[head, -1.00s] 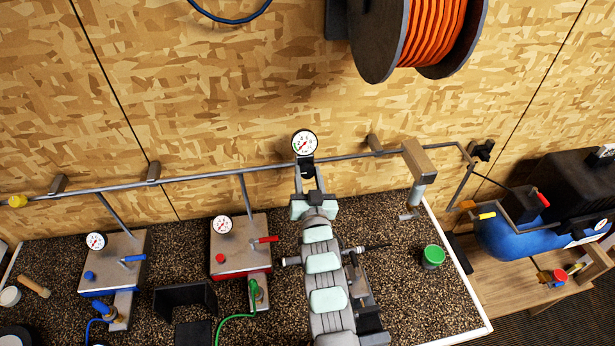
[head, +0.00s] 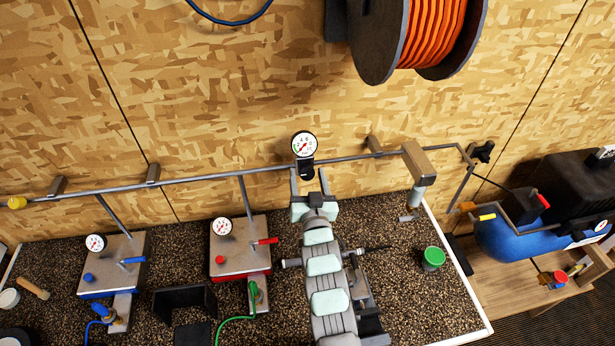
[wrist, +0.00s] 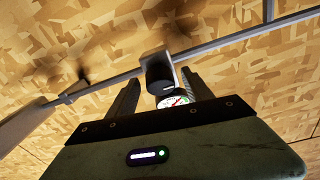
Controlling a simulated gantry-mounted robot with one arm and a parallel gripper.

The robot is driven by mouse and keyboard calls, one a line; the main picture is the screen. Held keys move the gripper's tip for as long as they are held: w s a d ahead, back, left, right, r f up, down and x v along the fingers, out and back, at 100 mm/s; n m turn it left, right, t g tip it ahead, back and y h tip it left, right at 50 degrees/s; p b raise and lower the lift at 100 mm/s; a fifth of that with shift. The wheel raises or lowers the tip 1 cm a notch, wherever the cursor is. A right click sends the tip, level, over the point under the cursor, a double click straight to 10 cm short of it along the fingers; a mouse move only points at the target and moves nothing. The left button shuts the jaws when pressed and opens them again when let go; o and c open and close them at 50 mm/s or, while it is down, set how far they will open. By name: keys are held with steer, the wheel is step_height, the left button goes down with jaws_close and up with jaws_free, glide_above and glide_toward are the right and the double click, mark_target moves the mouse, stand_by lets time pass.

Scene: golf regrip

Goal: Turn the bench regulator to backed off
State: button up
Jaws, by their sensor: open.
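The bench regulator hangs on the grey air pipe, with a black knob (head: 307,170) below a round white gauge (head: 303,144). The gauge has a red needle and a green band; I cannot read its exact value. My gripper (head: 309,174) is open, its two dark fingers spread on either side of the knob's lower end. In the wrist view, the knob (wrist: 158,74) shows between and just beyond the fingertips (wrist: 163,84), with a gap on both sides.
The pipe (head: 220,176) runs along the wooden wall. On the bench stand a red-based unit (head: 238,247) and a blue-based unit (head: 113,265), each with a gauge. A green-lidded pot (head: 433,258) stands right. An orange hose reel (head: 430,35) hangs above.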

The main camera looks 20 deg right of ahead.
steer(key=b+v, duration=0.2)
steer(key=v, duration=0.8)
steer(key=shift+s, duration=0.35)
steer(key=shift+a+f, duration=0.1)
